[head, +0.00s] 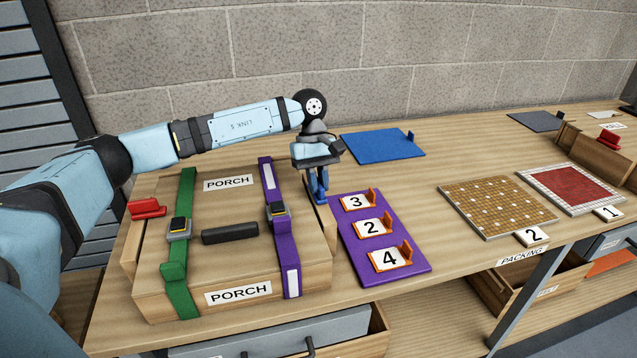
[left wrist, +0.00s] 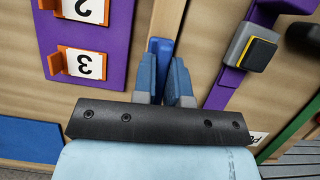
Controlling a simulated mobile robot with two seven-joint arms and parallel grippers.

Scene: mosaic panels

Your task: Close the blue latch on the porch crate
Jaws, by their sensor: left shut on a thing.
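The porch crate (head: 190,262) is a wooden box with "PORCH" labels, standing on the left of the bench with its lid down. The blue latch (head: 321,197) is at its right side, mostly hidden by my gripper in the head view. It also shows in the left wrist view (left wrist: 159,47) as a blue piece between the fingers. My left gripper (head: 318,184) points down and is shut on the blue latch; its fingers show in the left wrist view (left wrist: 166,78). I cannot tell the latch's exact angle. My right gripper is in neither view.
A red latch (head: 147,208) stands out at the crate's left side. A green strap (head: 182,265) and a purple strap (head: 286,245) cross the lid beside a black handle (head: 230,233). A purple board (head: 357,242) with numbered cards lies close right of the crate; a blue mat (head: 382,145) lies behind.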

